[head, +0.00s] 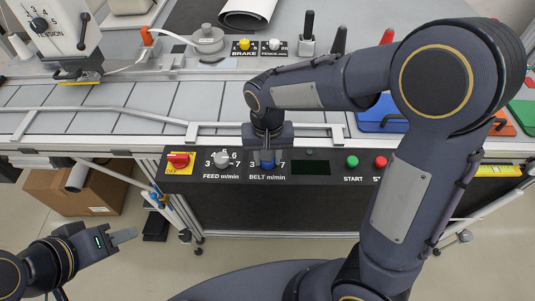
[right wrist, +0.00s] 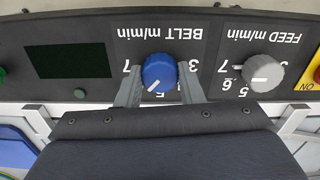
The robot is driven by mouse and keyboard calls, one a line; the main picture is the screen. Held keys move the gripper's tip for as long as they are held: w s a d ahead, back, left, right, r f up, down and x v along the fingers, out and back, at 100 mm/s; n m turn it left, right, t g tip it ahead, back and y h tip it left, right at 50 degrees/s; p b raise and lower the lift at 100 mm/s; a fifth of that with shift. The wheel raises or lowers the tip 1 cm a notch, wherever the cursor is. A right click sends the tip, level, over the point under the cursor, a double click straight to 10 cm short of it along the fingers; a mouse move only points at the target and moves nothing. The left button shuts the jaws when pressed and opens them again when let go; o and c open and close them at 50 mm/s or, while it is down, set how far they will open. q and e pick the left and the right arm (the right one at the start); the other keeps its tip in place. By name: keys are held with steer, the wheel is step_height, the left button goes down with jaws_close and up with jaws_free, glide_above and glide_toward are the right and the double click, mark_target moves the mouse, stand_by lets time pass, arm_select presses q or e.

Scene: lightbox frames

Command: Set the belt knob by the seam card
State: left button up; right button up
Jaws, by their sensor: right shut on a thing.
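The blue belt knob (head: 267,158) sits on the black control panel (head: 216,178) above the label BELT m/min. In the right wrist view, the knob (right wrist: 159,72) shows between my right gripper's fingers (right wrist: 160,88), which are shut on its sides. That view is upside down; the knob's white line points close to the 5, slightly toward the 7 side. Some of its scale numbers are hidden by the fingers. My right gripper (head: 267,155) reaches down from above in the head view. My left gripper (head: 123,236) is away at the lower left, apart from the panel. I cannot make out a seam card.
The grey feed knob (head: 221,159) and red switch (head: 179,161) sit left of the belt knob. A dark display (head: 311,168), a green START button (head: 352,161) and a red button (head: 380,162) lie to the right. A cardboard box (head: 75,192) stands on the floor.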

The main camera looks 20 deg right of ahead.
steer(key=m, duration=0.4)
steer(key=shift+m, duration=0.3)
steer(key=m+p, duration=0.1)
steer(key=m, duration=0.4)
steer(key=shift+p, duration=0.3)
steer(key=shift+m, duration=0.3)
steer(key=o, duration=1)
step_height(320, 180, up, 8)
steer(key=shift+f, duration=0.1)
